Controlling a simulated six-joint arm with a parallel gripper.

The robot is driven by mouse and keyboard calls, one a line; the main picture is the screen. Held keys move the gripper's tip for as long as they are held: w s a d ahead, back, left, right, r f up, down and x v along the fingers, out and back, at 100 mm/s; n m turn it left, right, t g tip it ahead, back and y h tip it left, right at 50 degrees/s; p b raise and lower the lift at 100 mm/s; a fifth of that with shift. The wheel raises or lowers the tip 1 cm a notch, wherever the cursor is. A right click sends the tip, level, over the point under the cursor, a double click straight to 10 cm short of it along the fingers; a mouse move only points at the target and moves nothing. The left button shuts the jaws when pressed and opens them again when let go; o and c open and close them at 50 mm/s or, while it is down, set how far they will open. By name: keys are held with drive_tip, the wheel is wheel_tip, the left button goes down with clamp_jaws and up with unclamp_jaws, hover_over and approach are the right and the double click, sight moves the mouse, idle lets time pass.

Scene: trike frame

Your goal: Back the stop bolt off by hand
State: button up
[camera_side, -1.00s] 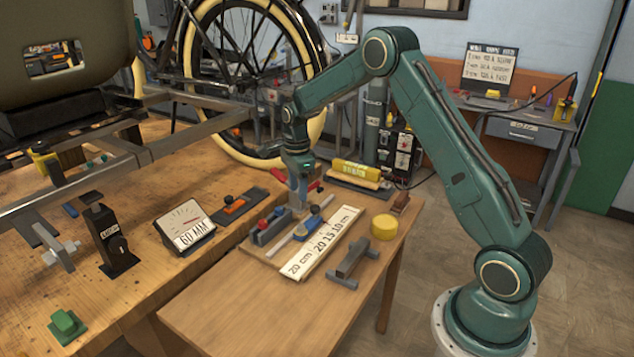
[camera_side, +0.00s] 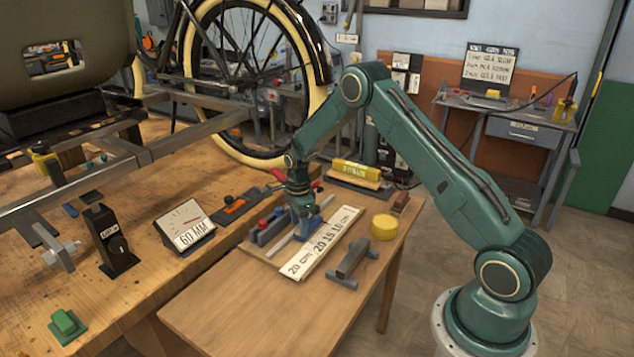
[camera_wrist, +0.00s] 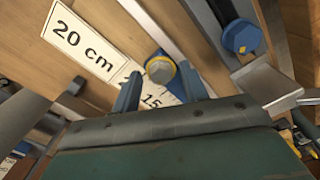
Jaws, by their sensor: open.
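In the wrist view, a grey bolt head with a yellow collar (camera_wrist: 160,70), seemingly the stop bolt, shows between my two blue-grey fingers. My gripper (camera_wrist: 159,88) is open, one finger on each side of the bolt head, and does not appear shut on it. In the side view my gripper (camera_side: 303,212) is low over the blue block (camera_side: 311,226) of the small fixture on the wooden table. The bolt head itself is hidden there by the gripper. A blue knob (camera_wrist: 242,37) shows to the right in the wrist view.
The white cm scale (camera_side: 322,242) lies in front of the fixture. A red-topped block (camera_side: 267,228) is left of the gripper. A dark T-shaped part (camera_side: 355,259) and a yellow round (camera_side: 384,227) stand nearby. A 60 MM gauge (camera_side: 186,226) is on the bench. The table's front is clear.

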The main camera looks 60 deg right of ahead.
clamp_jaws()
drive_tip(key=shift+n, duration=0.3)
